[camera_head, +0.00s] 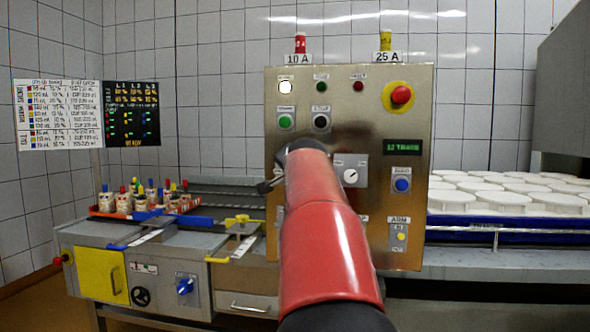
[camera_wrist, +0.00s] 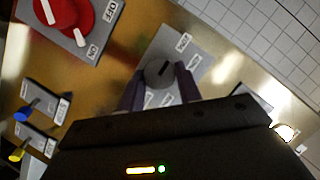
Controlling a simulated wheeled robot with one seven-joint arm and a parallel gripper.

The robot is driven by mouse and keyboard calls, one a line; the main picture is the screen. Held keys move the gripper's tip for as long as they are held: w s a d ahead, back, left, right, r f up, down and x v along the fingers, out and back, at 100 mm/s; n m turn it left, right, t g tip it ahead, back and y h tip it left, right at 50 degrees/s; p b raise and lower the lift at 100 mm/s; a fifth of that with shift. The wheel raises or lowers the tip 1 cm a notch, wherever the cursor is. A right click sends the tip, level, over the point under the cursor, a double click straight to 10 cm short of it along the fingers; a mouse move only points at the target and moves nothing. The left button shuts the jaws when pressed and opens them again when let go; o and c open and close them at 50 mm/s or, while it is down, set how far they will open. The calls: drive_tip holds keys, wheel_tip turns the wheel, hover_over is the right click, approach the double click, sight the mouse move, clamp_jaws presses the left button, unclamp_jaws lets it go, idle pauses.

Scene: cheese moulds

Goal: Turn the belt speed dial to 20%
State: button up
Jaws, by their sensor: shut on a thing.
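A dark grey round dial (camera_wrist: 157,73) sits on a light grey plate (camera_wrist: 168,47) with small labels in the wrist view. My gripper (camera_wrist: 159,76) has one finger on each side of the dial and is shut on it. The labels and the dial's setting are too small and blurred to read. In the head view my red arm reaches to the steel control panel (camera_head: 340,85) and hides its lower left part, including the held dial and most of my gripper.
A red rotary switch (camera_wrist: 62,10) with OFF and ON labels is near the dial. Blue (camera_wrist: 24,114) and yellow (camera_wrist: 17,153) controls stick out at the left. In the head view, a white dial (camera_head: 350,177), a blue button (camera_head: 401,185) and a red emergency button (camera_head: 401,94) are right of my arm.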

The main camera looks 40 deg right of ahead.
drive_tip(key=shift+f, duration=0.1)
idle(0.4)
drive_tip(key=o, duration=1)
drive_tip(key=shift+c, duration=0.2)
drive_tip(key=b+v, duration=0.1)
drive_tip(key=v, duration=0.6)
drive_tip(key=shift+s+a, duration=0.3)
